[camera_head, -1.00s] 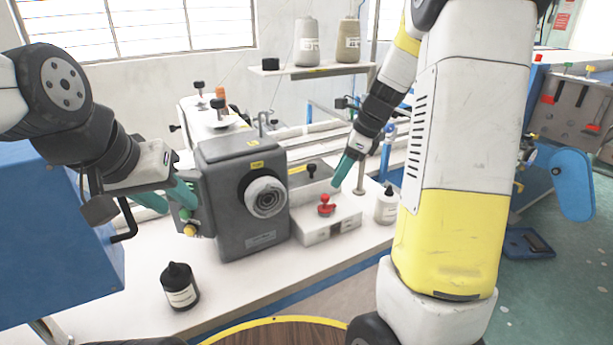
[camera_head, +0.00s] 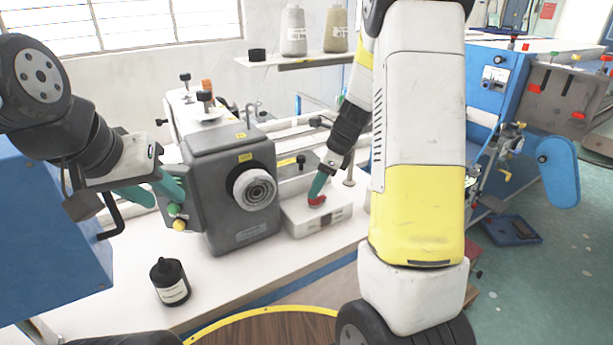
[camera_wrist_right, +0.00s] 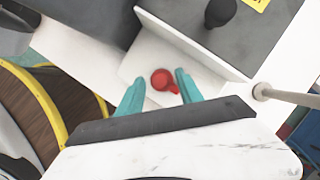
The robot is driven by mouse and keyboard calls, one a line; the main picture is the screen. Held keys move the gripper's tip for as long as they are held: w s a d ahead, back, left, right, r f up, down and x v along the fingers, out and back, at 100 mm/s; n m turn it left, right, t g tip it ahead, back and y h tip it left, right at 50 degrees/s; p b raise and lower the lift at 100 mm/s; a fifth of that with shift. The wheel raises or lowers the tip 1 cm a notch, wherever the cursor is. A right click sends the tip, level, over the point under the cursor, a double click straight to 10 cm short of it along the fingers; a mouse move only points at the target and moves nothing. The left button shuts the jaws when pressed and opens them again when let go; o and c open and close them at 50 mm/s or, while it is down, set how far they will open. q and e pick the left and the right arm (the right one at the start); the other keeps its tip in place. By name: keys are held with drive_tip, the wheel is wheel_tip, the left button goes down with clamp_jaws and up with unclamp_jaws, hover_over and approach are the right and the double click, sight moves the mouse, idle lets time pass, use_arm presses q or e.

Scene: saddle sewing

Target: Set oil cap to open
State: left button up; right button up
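The red oil cap (camera_head: 317,201) sits on top of the white box-shaped part of the grey sewing machine (camera_head: 232,180). In the right wrist view the oil cap (camera_wrist_right: 163,79) shows as a round red top with a short arm pointing to the lower right. My right gripper (camera_wrist_right: 158,92) is open, with its two teal fingers on either side of the cap; I cannot tell whether they touch it. In the head view my right gripper (camera_head: 318,187) hides part of the cap. My left gripper (camera_head: 152,192) is open and empty, left of the machine beside its green and yellow buttons.
A dark bottle (camera_head: 170,282) stands on the white table (camera_head: 215,285) at front left. A shelf (camera_head: 300,61) with thread spools is behind. A black knob (camera_wrist_right: 220,12) rises near the cap. A blue machine (camera_head: 556,172) stands at right.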

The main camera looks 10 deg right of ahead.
clamp_jaws()
drive_tip(key=shift+n, duration=0.4)
drive_tip(key=n, duration=0.1)
drive_tip(key=n+g, duration=0.1)
drive_tip(key=n, duration=0.1)
drive_tip(key=shift+s+d+n+g+y, duration=0.3)
drive_tip(key=shift+s+d+n, duration=0.05)
drive_tip(key=shift+n, duration=0.05)
drive_tip(key=n, duration=0.1)
drive_tip(key=n+g, duration=0.1)
drive_tip(key=n, duration=0.1)
drive_tip(key=d+n+g, duration=0.1)
drive_tip(key=n, duration=0.1)
drive_tip(key=shift+s, duration=0.25)
drive_tip(key=n, duration=0.2)
drive_tip(key=d+n+g+h, duration=0.1)
drive_tip(key=n, duration=0.1)
drive_tip(key=n+h, duration=0.1)
drive_tip(key=n, duration=0.1)
drive_tip(key=shift+d+n+g, duration=0.25)
drive_tip(key=shift+n+g, duration=0.15)
drive_tip(key=n, duration=0.2)
drive_tip(key=n+h, duration=0.1)
drive_tip(key=d+n+h, duration=0.1)
drive_tip(key=n, duration=0.1)
drive_tip(key=shift+w+n+g, duration=0.3)
drive_tip(key=shift+w+g, duration=0.1)
